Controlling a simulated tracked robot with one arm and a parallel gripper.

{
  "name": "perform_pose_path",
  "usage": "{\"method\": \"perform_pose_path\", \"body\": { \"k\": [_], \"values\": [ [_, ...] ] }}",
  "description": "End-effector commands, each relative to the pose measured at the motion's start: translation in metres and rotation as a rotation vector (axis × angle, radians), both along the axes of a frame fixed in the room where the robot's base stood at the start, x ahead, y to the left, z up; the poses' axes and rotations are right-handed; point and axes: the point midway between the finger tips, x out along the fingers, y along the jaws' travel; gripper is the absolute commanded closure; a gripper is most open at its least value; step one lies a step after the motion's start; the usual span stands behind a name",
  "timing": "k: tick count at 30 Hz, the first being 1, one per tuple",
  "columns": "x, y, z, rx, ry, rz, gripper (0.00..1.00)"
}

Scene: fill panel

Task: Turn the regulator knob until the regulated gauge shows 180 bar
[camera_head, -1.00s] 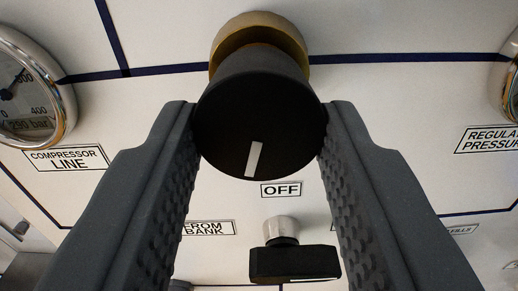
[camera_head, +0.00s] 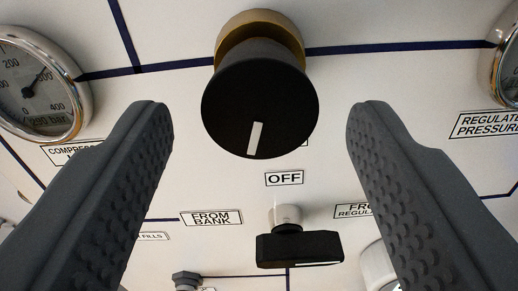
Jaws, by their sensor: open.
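The regulator knob (camera_head: 260,100) is a black round knob with a white pointer line, on a brass collar (camera_head: 262,27) at the top middle. Its pointer aims down and slightly left. My gripper (camera_head: 260,118) is open, with one dark ridged finger on each side of the knob and a clear gap to it on both sides. The regulated gauge (camera_head: 508,75) shows only as a rim sliver at the right edge, above the regulated pressure label (camera_head: 488,124). Its reading is out of view.
The compressor line gauge (camera_head: 38,88) is at the left, labelled 290 bar. A black valve handle (camera_head: 300,247) sits below the OFF label (camera_head: 284,179). A fitting (camera_head: 185,280) and a white part (camera_head: 378,265) stand low down.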

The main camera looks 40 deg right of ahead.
Motion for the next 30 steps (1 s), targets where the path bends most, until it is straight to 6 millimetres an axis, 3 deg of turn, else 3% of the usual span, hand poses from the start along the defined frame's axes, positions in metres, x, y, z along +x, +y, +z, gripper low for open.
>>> {"method": "perform_pose_path", "body": {
  "k": [21,30],
  "values": [
    [-0.063,0.076,-0.005,-0.001,-0.002,0.003,0.44],
    [-0.079,0.093,-0.004,0.001,0.002,0.001,0.44]
  ]
}}
